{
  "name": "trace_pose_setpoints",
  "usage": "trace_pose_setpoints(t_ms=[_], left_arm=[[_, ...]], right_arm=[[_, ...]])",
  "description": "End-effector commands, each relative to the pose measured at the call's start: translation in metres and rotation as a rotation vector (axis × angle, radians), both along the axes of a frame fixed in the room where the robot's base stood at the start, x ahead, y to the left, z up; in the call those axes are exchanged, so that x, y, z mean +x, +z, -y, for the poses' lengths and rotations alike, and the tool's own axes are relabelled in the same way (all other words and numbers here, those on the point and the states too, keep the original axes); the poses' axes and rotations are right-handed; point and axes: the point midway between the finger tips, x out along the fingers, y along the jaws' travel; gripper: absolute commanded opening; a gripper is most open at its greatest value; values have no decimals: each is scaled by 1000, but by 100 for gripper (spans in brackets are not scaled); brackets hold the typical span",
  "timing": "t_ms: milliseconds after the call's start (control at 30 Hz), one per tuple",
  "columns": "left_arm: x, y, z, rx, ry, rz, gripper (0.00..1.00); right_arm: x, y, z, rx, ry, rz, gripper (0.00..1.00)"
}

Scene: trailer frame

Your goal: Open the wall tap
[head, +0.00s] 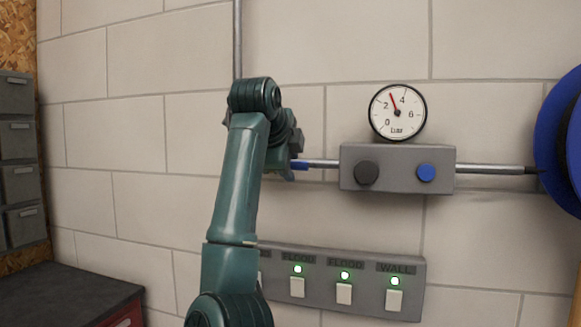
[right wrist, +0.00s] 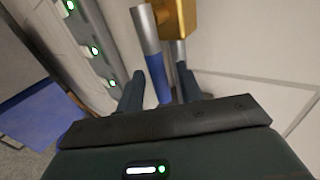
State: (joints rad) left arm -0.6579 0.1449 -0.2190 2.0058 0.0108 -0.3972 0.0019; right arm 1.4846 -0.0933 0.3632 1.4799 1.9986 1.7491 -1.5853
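The wall tap shows in the right wrist view as a brass body (right wrist: 179,20) beside a silver bar that ends in a blue grip (right wrist: 162,90). In the head view only a bit of blue (head: 299,165) shows beside my right gripper (head: 290,150); the brass body is hidden behind my arm. My right gripper, also in the right wrist view (right wrist: 163,88), has its dark fingers apart, one on each side of the blue grip. A gap shows on at least one side. My left gripper is in neither view.
A grey box (head: 398,155) with a black and a blue knob sits on a horizontal pipe. A round gauge (head: 397,112) is above it. A switch panel (head: 370,285) with green lights is below. A blue reel (head: 562,140) is at the right edge, grey drawers (head: 20,185) at left.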

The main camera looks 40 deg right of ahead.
Motion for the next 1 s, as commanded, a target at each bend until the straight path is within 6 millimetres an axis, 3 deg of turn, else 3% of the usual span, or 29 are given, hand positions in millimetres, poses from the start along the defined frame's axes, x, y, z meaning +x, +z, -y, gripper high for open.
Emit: trace_pose_setpoints(t_ms=[300,500,1000], left_arm=[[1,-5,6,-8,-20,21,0],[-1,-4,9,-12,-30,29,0],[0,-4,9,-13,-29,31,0]], right_arm=[[-29,39,-52,-2,4,7,36],[-43,58,-76,-2,5,3,36],[-49,65,-85,-2,1,1,36]])
